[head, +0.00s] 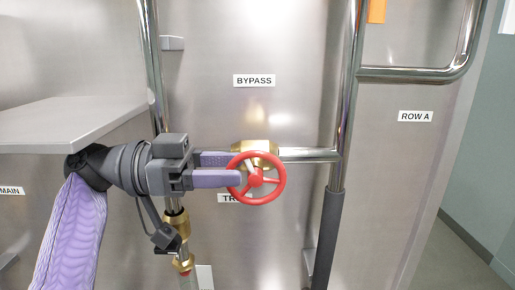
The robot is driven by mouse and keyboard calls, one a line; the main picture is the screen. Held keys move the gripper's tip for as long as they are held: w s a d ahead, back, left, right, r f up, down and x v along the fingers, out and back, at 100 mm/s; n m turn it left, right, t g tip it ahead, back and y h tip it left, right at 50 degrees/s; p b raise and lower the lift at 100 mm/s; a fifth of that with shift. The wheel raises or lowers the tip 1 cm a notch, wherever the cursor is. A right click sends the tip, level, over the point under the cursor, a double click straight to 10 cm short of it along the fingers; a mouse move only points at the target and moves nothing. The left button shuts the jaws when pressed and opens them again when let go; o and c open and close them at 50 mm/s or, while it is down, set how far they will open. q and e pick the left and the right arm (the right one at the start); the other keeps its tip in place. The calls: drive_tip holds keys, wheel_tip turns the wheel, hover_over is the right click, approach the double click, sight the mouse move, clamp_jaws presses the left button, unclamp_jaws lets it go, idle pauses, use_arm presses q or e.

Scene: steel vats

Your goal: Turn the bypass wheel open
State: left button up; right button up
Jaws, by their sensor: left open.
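The red bypass wheel (273,182) is a spoked handwheel on a brass valve body (256,147), below the white BYPASS label (254,80). My left gripper (240,168) comes in from the left and is open, with its two purple fingers pointing right. The lower finger overlaps the left part of the wheel in the picture, and the upper finger ends by the valve's brass body. I cannot tell whether the fingers touch the wheel. My right gripper is not in view.
A steel pipe (310,155) runs right from the valve to a vertical pipe (347,130) with a dark sleeve below. Another brass fitting (179,222) is on the left pipe, behind my gripper. A grey shelf (75,120) juts out at left. A ROW A label (415,117) is at right.

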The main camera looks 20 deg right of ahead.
sight(254, 204)
use_arm(q)
drive_tip(key=p+x, duration=0.1)
drive_tip(key=x, duration=0.2)
drive_tip(key=shift+d+r, duration=0.15)
drive_tip(key=shift+s+d, duration=0.15)
drive_tip(key=shift+d, duration=0.1)
drive_tip(key=shift+f, duration=0.2)
drive_tip(key=shift+c, duration=0.3)
clamp_jaws()
